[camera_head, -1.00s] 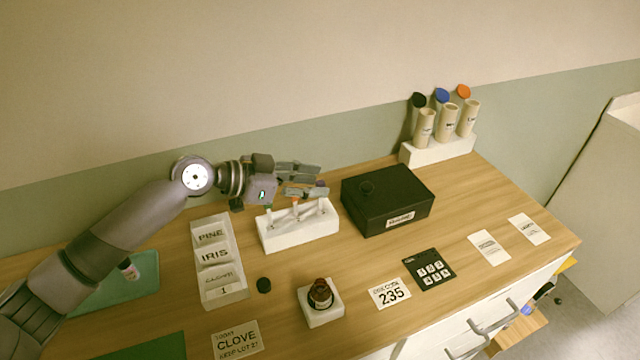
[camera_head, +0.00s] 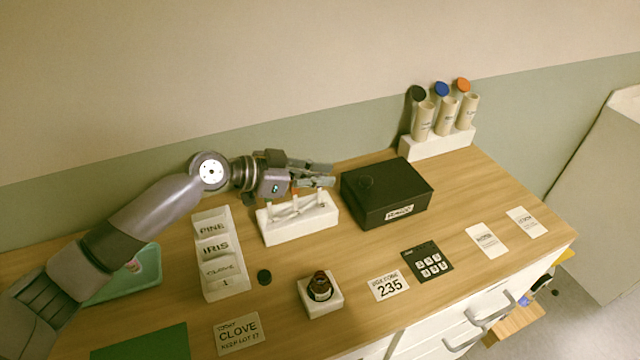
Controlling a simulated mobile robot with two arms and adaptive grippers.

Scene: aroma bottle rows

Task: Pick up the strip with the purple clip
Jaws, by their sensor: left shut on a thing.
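A white strip holder (camera_head: 300,222) stands on the desk, left of the black box. Strips stand in it, one with a green clip (camera_head: 269,199) and one with an orange clip (camera_head: 295,193). My left gripper (camera_head: 322,175) is above the right part of the holder, its fingers pointing right. It is shut on a thin strip, which its fingers mostly hide. The purple clip is not clear now; it showed at the fingertips a second ago. My right gripper is not in view.
A black box (camera_head: 388,195) stands close right of the gripper. A brown bottle (camera_head: 320,287) on a white block, a keypad (camera_head: 427,263) and cards lie in front. A label stand (camera_head: 219,255) is left.

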